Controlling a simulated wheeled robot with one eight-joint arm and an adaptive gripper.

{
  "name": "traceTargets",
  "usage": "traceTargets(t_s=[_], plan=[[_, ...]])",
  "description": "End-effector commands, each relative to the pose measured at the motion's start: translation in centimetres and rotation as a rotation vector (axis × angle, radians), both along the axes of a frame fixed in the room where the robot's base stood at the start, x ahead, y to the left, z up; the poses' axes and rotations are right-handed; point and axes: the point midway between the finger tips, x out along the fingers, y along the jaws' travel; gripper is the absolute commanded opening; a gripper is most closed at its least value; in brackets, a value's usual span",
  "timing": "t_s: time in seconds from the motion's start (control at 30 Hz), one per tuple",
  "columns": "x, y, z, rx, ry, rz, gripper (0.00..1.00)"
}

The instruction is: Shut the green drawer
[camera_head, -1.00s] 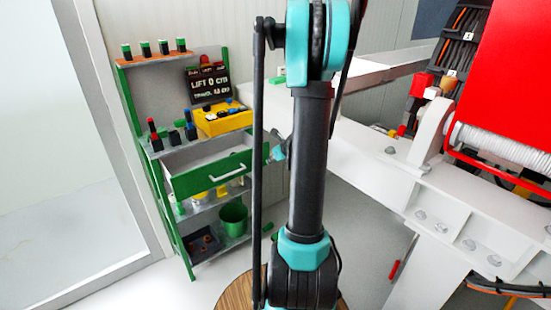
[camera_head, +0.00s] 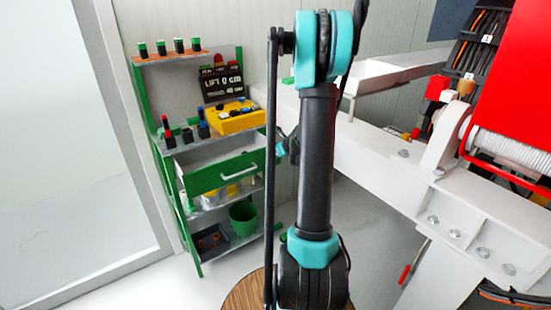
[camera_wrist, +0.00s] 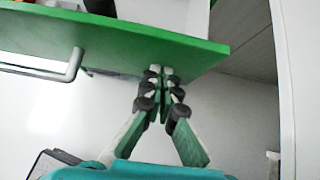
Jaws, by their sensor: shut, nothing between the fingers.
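The green drawer (camera_head: 212,178) sits in the shelf rack in the head view. It stands partly pulled out, with its grey inside showing above the front. Its pale bar handle (camera_head: 240,171) is on the front. In the wrist view the drawer front (camera_wrist: 120,42) spans the upper part, with the handle (camera_wrist: 74,66) at left. My gripper (camera_wrist: 160,72) is shut and empty, its fingertips at the front's lower edge, right of the handle. I cannot tell whether they touch. In the head view my arm hides most of the gripper.
A yellow button box (camera_head: 230,120) stands above the drawer. A green bucket (camera_head: 243,217) and a dark bin (camera_head: 210,241) are below. A white beam (camera_head: 375,165) runs to the right of the rack. The floor before the rack is clear.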

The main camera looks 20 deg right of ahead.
Motion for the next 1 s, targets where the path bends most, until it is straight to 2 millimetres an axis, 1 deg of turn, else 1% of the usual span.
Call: traceTargets(t_s=[0.17,0.27,0.5,0.7,0.83,1.0], plan=[[2.0,0.6,0.0,-0.001,0.000,0.004,0.00],[3.9,1.1,0.0,0.001,0.000,0.004,0.00],[9.0,2.5,0.0,0.000,0.000,0.003,0.00],[12.4,3.4,0.0,0.000,0.000,0.001,0.00],[13.8,3.8,0.0,0.000,0.000,0.001,0.00],[14.8,4.0,0.0,0.000,0.000,0.000,0.00]])
